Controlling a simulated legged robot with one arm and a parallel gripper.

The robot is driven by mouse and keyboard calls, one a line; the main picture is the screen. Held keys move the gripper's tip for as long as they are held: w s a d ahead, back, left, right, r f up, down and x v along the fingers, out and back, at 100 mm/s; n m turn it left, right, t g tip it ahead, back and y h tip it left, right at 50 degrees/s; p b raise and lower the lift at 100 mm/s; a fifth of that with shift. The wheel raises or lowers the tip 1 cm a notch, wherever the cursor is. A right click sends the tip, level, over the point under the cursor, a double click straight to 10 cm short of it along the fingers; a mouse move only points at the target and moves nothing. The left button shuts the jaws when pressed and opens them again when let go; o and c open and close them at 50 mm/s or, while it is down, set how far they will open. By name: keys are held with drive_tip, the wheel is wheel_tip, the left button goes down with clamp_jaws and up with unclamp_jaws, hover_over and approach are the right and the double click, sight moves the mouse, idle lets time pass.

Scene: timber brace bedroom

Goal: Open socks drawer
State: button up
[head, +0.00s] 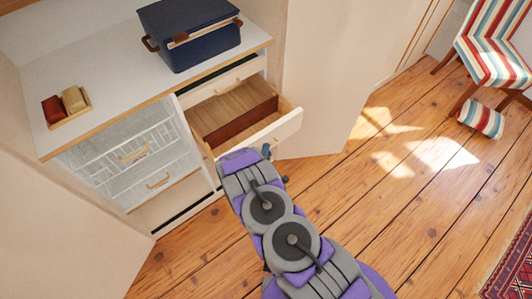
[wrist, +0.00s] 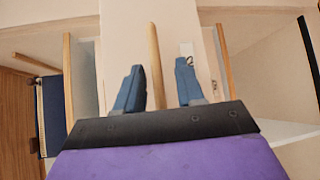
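A drawer (head: 232,108) in the right column of the white cabinet is pulled well out. Its wooden inside has a reddish-brown divider and looks empty; no socks show. Its pale front panel (head: 287,128) faces my arm. My gripper (head: 266,152) is at the outer face of this front, partly hidden by my own wrist. In the wrist view its two blue fingers (wrist: 160,64) are apart, with a wooden bar handle (wrist: 153,45) between them, nearer the left finger. They are not closed on it.
A navy box (head: 190,38) and a small wooden tray (head: 68,108) stand on the cabinet top. A striped chair (head: 490,45) and cushion (head: 482,120) are at right. The wooden floor (head: 375,200) between is clear.

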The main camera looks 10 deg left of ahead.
drive_tip(key=s+d+r+b, duration=0.2)
drive_tip(key=s+b, duration=0.5)
drive_tip(key=s, duration=1)
drive_tip(key=shift+r, duration=0.2)
drive_tip(key=shift+a, duration=0.1)
